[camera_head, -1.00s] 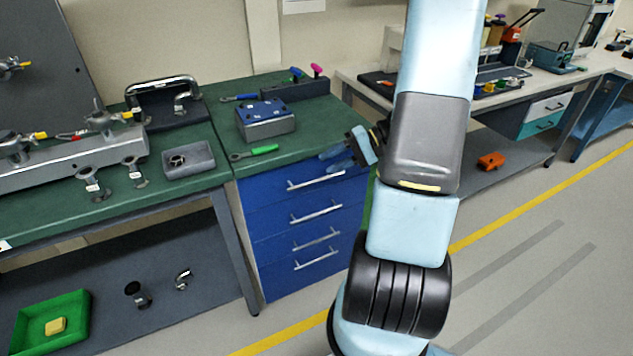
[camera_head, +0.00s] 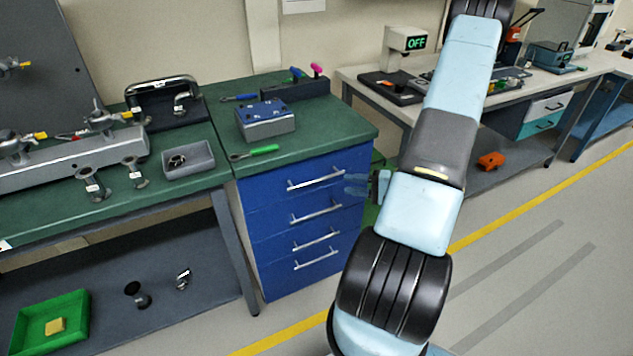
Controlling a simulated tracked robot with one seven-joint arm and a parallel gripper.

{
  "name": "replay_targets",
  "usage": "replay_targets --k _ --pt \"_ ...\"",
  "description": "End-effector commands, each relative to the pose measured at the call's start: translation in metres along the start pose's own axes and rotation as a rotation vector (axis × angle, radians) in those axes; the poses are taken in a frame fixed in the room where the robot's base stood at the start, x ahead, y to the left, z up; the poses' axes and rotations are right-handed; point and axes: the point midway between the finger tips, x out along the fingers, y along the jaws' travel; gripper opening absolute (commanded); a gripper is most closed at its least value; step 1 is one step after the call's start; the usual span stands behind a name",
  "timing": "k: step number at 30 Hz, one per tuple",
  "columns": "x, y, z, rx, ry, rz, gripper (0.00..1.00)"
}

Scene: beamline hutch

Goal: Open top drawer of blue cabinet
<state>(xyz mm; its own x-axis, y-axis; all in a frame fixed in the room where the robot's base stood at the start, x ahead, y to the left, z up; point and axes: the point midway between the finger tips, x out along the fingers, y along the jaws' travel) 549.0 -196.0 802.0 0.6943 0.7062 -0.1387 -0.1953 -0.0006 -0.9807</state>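The blue cabinet (camera_head: 255,235) stands under the green bench top, with several drawers stacked in its front. The top drawer (camera_head: 262,190) is closed, its front level with the others. Its silver bar handle (camera_head: 316,181) is fully visible. My gripper (camera_head: 352,184) is just right of the handle's right end, pointing left. Its two blue-grey fingers look slightly apart, one above the other, with nothing seen between them. I cannot tell how far it is in front of the drawer. My forearm hides part of the wrist.
On the bench top (camera_head: 330,138) lie a green-handled tool (camera_head: 262,150) and a blue-grey box (camera_head: 265,120). A white device showing OFF (camera_head: 405,42) stands on the white table behind. An orange object (camera_head: 490,160) sits on the lower shelf. The floor right of my arm is clear.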

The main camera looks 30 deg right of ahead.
Motion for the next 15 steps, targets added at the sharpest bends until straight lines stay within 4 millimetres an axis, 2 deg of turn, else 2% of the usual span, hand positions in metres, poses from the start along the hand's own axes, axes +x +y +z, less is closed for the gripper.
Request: replay_targets --k 15 --pt "0.09 0.0 0.001 0.001 -0.005 0.0 0.36"
